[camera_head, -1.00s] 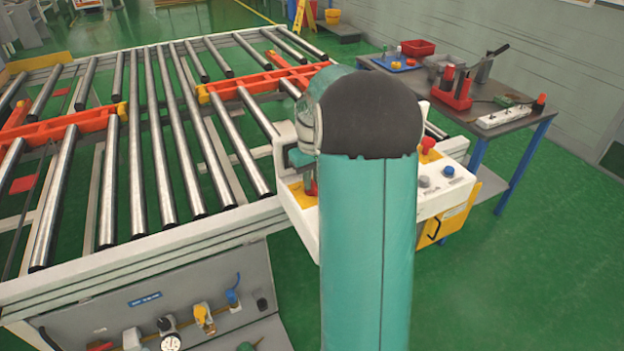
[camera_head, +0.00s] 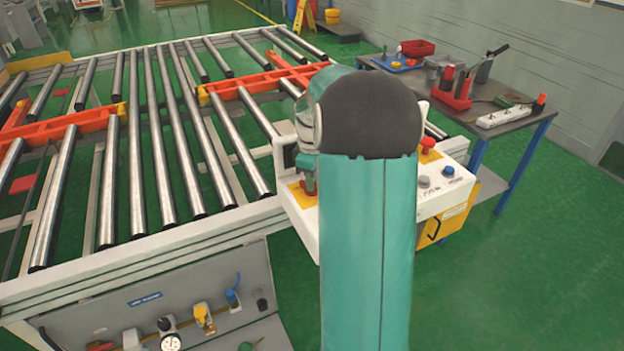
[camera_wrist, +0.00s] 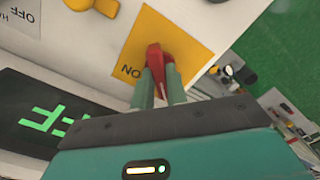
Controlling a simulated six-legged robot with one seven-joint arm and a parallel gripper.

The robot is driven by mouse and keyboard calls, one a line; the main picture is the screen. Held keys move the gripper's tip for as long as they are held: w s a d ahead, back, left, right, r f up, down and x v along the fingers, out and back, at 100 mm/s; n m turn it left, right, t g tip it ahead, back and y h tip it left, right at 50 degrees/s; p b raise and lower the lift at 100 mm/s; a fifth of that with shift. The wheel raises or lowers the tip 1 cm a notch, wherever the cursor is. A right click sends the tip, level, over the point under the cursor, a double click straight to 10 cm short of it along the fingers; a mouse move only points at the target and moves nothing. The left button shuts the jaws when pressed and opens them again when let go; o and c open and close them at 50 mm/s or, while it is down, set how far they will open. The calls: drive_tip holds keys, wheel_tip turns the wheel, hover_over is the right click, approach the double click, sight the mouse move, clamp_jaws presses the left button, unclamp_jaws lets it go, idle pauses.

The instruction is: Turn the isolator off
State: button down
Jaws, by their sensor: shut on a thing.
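The isolator is a red handle (camera_wrist: 155,57) on a square yellow plate (camera_wrist: 180,42) in the wrist view. In the head view, the yellow plate (camera_head: 296,192) sits at the left end of a white control box (camera_head: 304,226). My gripper (camera_head: 307,168) is over it there, and my arm hides much of the box.
A dark display (camera_wrist: 30,148) with partly hidden green characters is beside the plate. A red button (camera_head: 428,144), a grey button (camera_head: 424,182) and a blue button (camera_head: 448,171) are on the box's right side. The roller conveyor (camera_head: 150,245) lies left; a table (camera_head: 535,113) stands behind.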

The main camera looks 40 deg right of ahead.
drive_tip(key=shift+w, duration=0.1)
idle(0.3)
drive_tip(key=c, duration=1.4)
unclamp_jaws()
wheel_tip(320, 180, up, 14)
